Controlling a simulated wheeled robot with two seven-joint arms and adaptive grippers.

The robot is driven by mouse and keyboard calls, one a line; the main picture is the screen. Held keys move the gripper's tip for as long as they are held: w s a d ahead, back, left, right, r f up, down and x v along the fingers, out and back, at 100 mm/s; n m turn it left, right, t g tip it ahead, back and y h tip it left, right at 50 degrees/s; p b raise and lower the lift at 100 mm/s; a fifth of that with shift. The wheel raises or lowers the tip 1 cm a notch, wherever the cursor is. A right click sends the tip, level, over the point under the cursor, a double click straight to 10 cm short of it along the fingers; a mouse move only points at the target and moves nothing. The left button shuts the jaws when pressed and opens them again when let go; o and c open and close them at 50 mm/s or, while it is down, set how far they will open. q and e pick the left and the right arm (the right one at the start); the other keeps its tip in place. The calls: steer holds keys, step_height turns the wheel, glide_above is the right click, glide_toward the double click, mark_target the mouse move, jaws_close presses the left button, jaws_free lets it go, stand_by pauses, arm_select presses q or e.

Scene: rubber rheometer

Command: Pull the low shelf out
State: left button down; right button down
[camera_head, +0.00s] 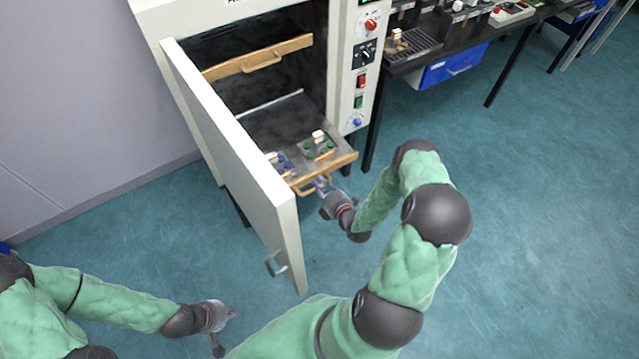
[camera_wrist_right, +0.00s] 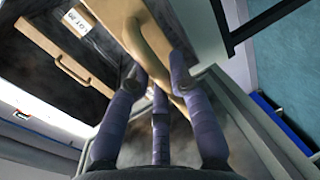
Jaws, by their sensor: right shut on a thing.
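The low shelf (camera_head: 268,124) is a dark tray with a wooden front and a wooden handle (camera_head: 306,188). It sits in the open oven cabinet, its front edge standing out past the opening. My right gripper (camera_head: 321,184) is at that handle, shut on it. In the right wrist view the fingers of my right gripper (camera_wrist_right: 155,85) close around the curved wooden handle (camera_wrist_right: 152,38). My left gripper (camera_head: 228,315) hangs low over the floor, away from the shelf; its finger opening is too small to read.
The cabinet door (camera_head: 235,160) stands open left of the shelf. The upper shelf's wooden front (camera_head: 258,60) is further inside. Small sample holders (camera_head: 318,147) lie on the low shelf. A dark bench (camera_head: 435,55) with a blue drawer (camera_head: 450,68) is at right. The floor in front is clear.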

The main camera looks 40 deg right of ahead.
steer(key=shift+f, duration=0.1)
steer(key=c, duration=1.1)
jaws_free()
steer(key=shift+s+d, duration=0.1)
steer(key=shift+s, duration=0.45)
steer(key=v, duration=1.1)
